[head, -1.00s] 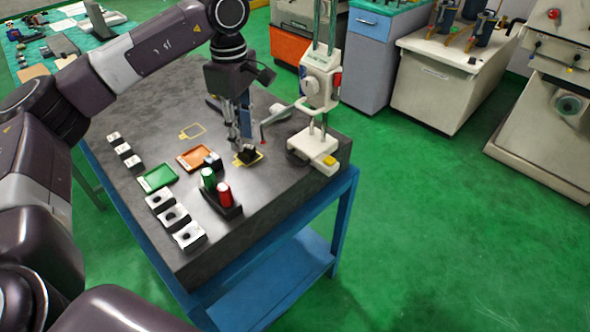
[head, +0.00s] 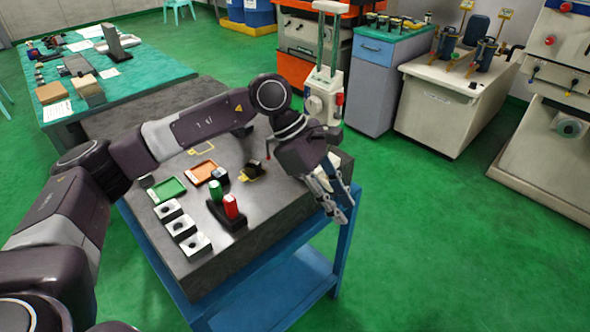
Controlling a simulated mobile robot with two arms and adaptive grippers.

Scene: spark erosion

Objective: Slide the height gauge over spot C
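The height gauge (head: 322,104) stands upright at the back right of the dark surface plate, with a white body and tall twin columns. My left arm hides its base. My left gripper (head: 336,212) is in front of the gauge, at the plate's right edge, fingers pointing down, spread and empty. Contact with the gauge cannot be seen. One yellow-outlined spot (head: 245,179) lies near the plate's middle, with a small black block (head: 253,168) at it. Another yellow outline (head: 203,149) lies further back, partly behind my arm. I cannot read which is spot C. My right gripper is out of view.
The surface plate (head: 262,212) also holds a green tray (head: 168,188), an orange tray (head: 203,171), a black holder with green and red cylinders (head: 230,206), and white blocks (head: 181,227). Its front right part is clear. A green-topped table (head: 150,77) stands at back left.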

